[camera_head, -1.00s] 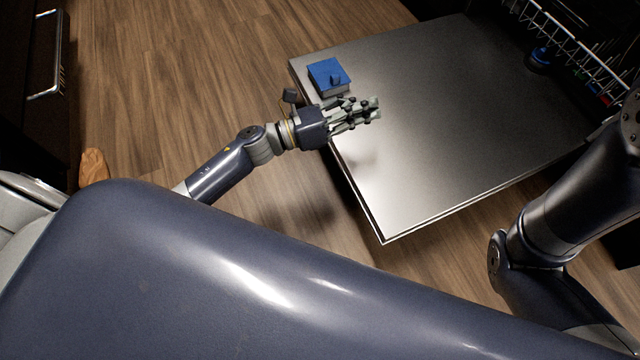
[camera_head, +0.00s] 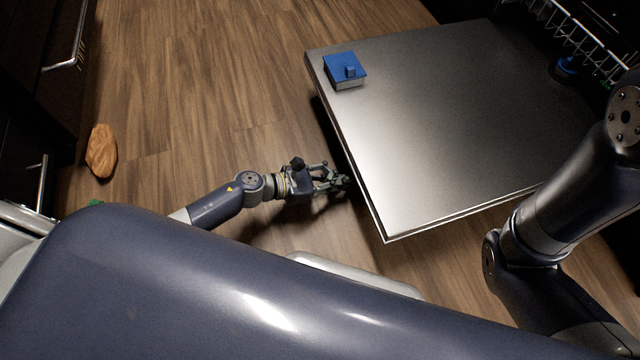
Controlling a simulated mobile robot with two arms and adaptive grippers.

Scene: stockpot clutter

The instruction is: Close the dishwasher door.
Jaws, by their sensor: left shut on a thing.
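The dishwasher door (camera_head: 440,130) is folded down and open, its steel inner face lying roughly flat. My left gripper (camera_head: 344,183) is low beside the door's outer edge, with its fingertips at the edge. It is shut on the door there, though the exact contact is dark and hard to see. My right arm comes in at the right, but its gripper is out of view.
A blue-topped block with a small knob (camera_head: 345,68) sits on the door's far left corner. A wire rack (camera_head: 575,30) with items shows inside the dishwasher. A brown object (camera_head: 101,151) lies on the wooden floor at the left.

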